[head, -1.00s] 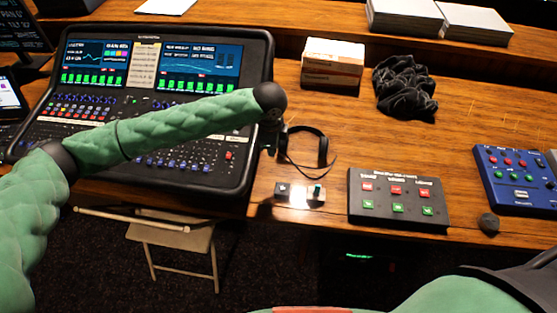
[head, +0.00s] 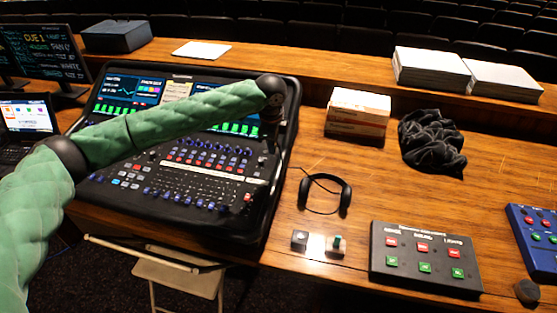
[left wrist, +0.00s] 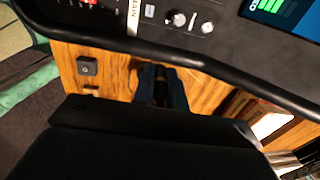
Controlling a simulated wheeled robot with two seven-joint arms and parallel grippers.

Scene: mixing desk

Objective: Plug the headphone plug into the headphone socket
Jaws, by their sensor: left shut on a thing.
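The black headphones (head: 325,197) lie on the wooden desk, right of the mixing console; a thin cable shows beside them. I cannot tell for sure which is the headphone socket. The left wrist view shows a dark square box with a round mark (left wrist: 87,66). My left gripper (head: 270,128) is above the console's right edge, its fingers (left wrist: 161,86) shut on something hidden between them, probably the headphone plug. My right gripper is out of view.
The mixing console (head: 200,170) fills the left of the desk. A button panel (head: 424,258) is right of the small boxes. A carton (head: 358,115) and black cloth (head: 432,142) lie behind. Bare wood surrounds the headphones. A folding chair (head: 180,285) stands in front.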

